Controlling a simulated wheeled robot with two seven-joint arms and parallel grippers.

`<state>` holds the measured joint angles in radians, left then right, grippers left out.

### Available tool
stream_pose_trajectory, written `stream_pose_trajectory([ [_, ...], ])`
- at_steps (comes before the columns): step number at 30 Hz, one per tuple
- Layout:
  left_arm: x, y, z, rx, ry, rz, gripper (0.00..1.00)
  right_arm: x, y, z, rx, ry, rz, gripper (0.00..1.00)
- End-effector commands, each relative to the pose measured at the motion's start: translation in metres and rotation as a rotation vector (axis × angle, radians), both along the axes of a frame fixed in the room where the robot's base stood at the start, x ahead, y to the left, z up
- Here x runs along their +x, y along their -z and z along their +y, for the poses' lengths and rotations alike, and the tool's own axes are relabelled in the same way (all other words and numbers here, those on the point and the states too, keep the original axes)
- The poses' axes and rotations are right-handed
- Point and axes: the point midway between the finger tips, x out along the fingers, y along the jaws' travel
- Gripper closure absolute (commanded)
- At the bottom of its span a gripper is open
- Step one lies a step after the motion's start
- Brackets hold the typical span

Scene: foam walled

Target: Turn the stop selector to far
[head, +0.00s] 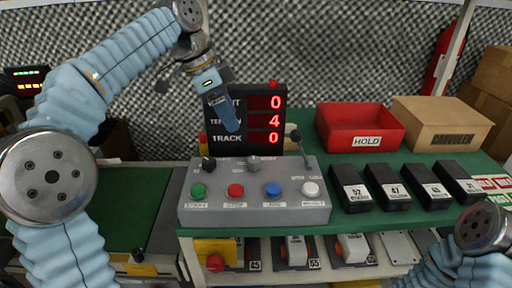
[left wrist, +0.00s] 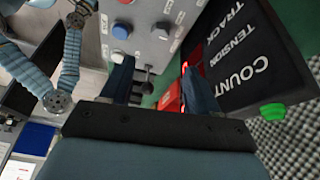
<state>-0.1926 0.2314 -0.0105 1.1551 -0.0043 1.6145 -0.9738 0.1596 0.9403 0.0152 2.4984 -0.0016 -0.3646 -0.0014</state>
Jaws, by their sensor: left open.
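The grey control box (head: 255,205) stands on the green bench. On its top are a black knob (head: 208,164), a grey knob (head: 253,164) and an upright lever with a black ball (head: 296,136). I cannot read which is the stop selector or where it points. My left gripper (head: 231,122) hangs above the back of the box, in front of the display, empty and apart from the controls. In the left wrist view its fingers are spread, with the lever ball (left wrist: 149,69) showing beyond the gap and the grey knob (left wrist: 160,32) above. My right gripper is out of view.
The display (head: 266,120) reads 0, 4, 0 behind the box. Green, red, blue and white buttons line the box's front. A red HOLD bin (head: 358,127), a cardboard box (head: 440,122) and several black blocks (head: 386,186) stand to the right.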

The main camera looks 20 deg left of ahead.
Motion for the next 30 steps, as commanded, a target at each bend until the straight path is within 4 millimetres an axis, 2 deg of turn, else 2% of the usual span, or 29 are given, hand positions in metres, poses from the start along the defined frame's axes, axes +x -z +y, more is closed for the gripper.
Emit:
stream_pose_trajectory([
  [12, 0.011, 0.083, -0.031, 0.001, 0.001, 0.003, 0.39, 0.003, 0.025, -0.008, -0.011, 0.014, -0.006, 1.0],
  [16, 0.015, 0.104, -0.039, 0.0, 0.001, 0.002, 0.39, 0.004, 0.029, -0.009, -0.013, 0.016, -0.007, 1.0],
  [21, 0.018, 0.12, -0.046, 0.0, -0.001, 0.002, 0.39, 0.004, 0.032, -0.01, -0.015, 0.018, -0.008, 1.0],
  [30, 0.019, 0.124, -0.048, 0.0, -0.002, 0.001, 0.39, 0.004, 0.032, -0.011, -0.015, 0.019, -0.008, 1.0],
])
